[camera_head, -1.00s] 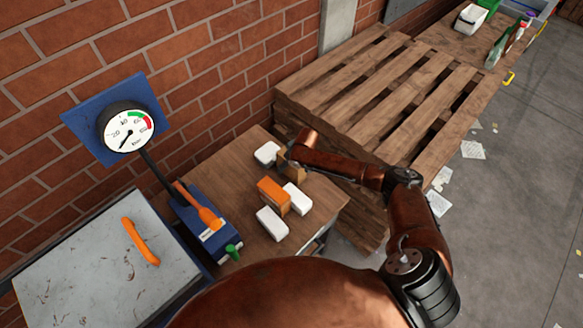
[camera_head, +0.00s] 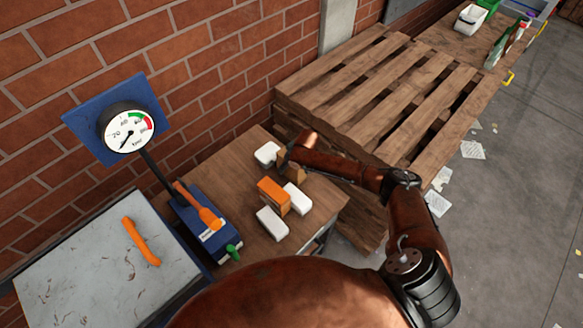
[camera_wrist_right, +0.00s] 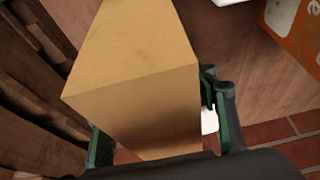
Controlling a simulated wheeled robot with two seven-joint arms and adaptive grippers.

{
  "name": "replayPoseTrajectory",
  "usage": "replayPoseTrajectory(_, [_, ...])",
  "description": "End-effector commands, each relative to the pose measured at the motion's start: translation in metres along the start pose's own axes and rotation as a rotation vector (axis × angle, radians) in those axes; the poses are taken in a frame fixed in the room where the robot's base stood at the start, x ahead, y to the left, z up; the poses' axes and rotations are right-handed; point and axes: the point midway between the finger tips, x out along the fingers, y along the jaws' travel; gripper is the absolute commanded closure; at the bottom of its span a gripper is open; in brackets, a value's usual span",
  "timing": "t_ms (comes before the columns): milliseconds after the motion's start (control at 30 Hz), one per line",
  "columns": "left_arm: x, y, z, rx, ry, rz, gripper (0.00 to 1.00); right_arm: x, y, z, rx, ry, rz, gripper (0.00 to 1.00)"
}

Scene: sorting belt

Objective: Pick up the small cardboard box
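The small cardboard box (camera_wrist_right: 135,100) is plain brown and fills the middle of the right wrist view. My right gripper (camera_wrist_right: 160,135) has its green fingers on either side of the box, and they appear closed against it. In the head view the cardboard box (camera_head: 298,173) shows only in part, behind and below my right gripper (camera_head: 286,160), at the table's far right side. I cannot tell whether it is clear of the table. My left gripper is not in view.
On the wooden table (camera_head: 240,170) stand an orange box (camera_head: 273,196) and several white boxes, one (camera_head: 267,154) just left of my gripper. A blue device (camera_head: 205,225) stands at left. Pallets (camera_head: 385,85) are stacked at right, and a brick wall is behind.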

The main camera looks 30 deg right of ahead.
Motion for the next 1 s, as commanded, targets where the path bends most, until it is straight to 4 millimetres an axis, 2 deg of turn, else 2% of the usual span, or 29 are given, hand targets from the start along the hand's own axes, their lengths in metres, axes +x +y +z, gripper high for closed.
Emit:
replayPoseTrajectory(67, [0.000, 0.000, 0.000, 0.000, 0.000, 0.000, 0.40, 0.000, 0.000, 0.000, 0.000, 0.000, 0.000, 0.54])
replayPoseTrajectory(433, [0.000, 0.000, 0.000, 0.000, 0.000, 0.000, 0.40, 0.000, 0.000, 0.000, 0.000, 0.000, 0.000, 0.78])
replayPoseTrajectory(833, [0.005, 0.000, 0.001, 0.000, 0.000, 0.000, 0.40, -0.005, 0.000, -0.003, 0.000, 0.001, 0.000, 0.78])
replayPoseTrajectory(1000, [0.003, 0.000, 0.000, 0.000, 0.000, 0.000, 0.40, -0.027, 0.000, -0.012, 0.000, 0.004, 0.000, 0.78])
